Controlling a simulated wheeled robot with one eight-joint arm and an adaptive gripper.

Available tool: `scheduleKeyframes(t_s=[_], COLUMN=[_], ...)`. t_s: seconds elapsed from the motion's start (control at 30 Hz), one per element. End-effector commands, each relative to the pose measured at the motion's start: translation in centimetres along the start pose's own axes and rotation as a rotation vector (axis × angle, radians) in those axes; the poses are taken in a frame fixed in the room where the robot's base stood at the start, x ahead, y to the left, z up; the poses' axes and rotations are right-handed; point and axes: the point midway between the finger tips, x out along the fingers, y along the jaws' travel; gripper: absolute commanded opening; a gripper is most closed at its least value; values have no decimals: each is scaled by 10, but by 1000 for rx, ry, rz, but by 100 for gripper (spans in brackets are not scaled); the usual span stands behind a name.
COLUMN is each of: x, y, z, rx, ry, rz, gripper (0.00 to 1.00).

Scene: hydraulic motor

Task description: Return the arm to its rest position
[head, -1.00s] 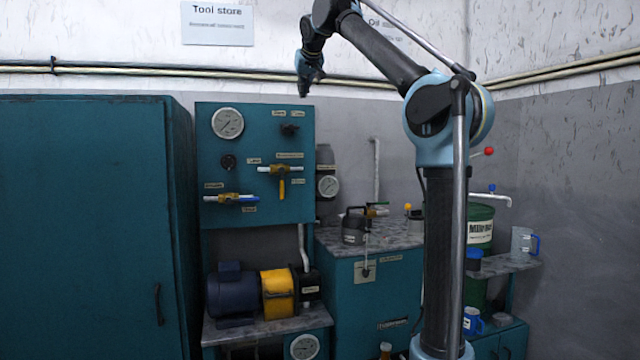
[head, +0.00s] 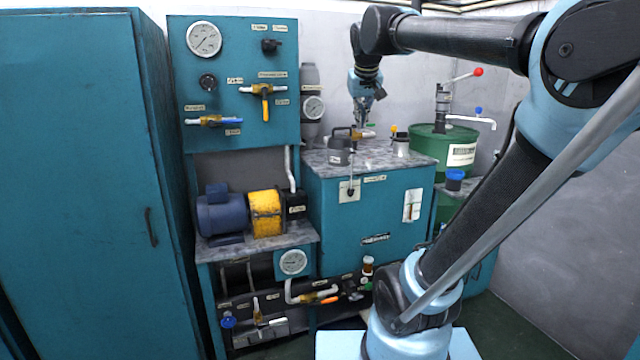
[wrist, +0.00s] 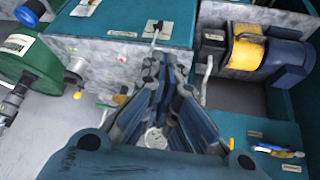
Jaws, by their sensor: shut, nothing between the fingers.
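My arm rises from its base at the lower right of the head view and bends over to the left. My gripper (head: 362,112) hangs pointing down above the grey-topped teal cabinet (head: 360,220), close to the dark can on its top. In the wrist view my gripper (wrist: 165,62) has its fingers together, with nothing between them. The same cabinet (wrist: 115,90) lies beyond the fingers there.
A teal panel (head: 232,85) with gauges and valves stands left of my gripper. The blue motor (head: 219,212) with a yellow coupling guard (head: 265,213) sits below it. A dark can (head: 340,147) stands on the cabinet top. A green drum (head: 432,150) with a red-knobbed pump stands right.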

Motion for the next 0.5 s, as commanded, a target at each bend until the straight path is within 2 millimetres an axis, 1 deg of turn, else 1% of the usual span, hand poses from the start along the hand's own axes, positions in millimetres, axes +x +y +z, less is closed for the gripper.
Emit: scheduleKeyframes(t_s=[0.03,0.07,0.1,0.17,0.2,0.27,0.3,0.37,0.4,0.47,0.5], x=[15,23,33,49,59,74,84,100,110,124,133], y=[6,9,12,16,18,21,22,22,22,21,20], z=[30,47,69,102,125,159,181,215,238,270,291], rx=[13,20,26,38,45,55,63,73,79,91,96], ry=[-26,-42,-63,-94,-115,-144,-164,-193,-212,-239,-256], rz=[4,4,5,5,4,3,1,-3,-6,-11,-15], gripper=[0,0,0,0,0,0,0,0,0,0,0])
